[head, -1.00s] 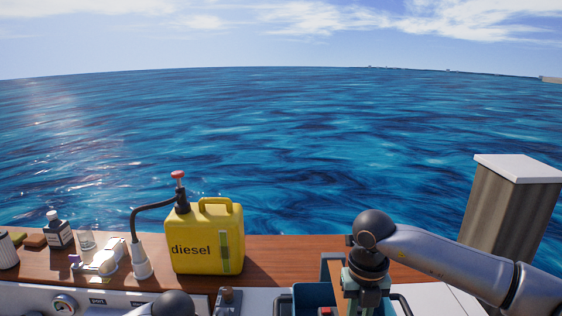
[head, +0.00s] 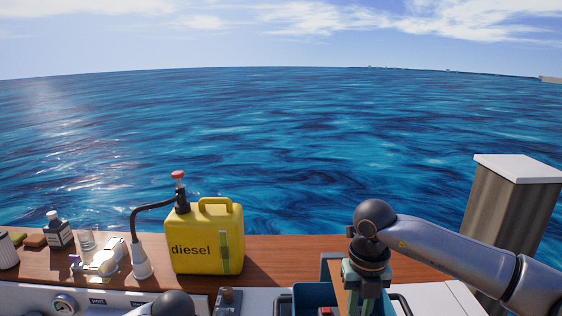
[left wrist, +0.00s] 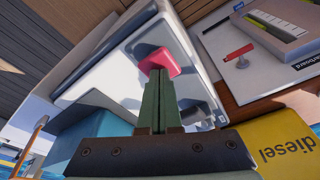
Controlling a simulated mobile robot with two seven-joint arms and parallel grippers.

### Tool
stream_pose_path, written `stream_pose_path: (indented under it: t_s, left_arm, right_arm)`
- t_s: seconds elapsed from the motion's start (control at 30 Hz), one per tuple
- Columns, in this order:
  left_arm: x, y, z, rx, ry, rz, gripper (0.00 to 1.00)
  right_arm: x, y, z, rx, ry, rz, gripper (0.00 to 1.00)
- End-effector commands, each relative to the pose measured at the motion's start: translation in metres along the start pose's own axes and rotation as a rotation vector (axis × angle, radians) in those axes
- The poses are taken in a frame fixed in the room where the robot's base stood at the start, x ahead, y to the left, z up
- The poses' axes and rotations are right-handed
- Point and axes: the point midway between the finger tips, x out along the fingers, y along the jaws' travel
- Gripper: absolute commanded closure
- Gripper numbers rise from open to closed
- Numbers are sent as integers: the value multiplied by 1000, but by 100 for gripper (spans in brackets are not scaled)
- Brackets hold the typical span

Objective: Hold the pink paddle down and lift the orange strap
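The pink paddle (left wrist: 158,62) shows in the left wrist view on a pale grey panel. My left gripper (left wrist: 160,75) has its green fingers together, with the tips at the paddle's near edge, seemingly touching it. I see no gap between the fingers. In the head view the left gripper and the paddle are out of sight. My right gripper (head: 362,299) points down at the bottom edge of the head view. Its fingertips are cut off or hidden, so its opening does not show. I cannot make out the orange strap for certain.
A yellow diesel can (head: 203,243) with a pump hose stands on the wooden ledge (head: 280,262). A dark bottle (head: 59,232) and a glass stand left of it. A blue bin (head: 312,298) lies beside my right gripper. A post (head: 510,215) rises at the right.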

Motion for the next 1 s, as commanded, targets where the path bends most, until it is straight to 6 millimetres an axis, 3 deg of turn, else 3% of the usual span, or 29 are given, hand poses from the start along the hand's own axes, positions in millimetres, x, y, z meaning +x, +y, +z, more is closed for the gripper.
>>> stream_pose_path:
  t_s: [1.0]
  left_arm:
    - [1, -1, 1, -1, -3, -2, 100]
  right_arm:
    - [-19, 0, 5, 1, -4, 0, 100]
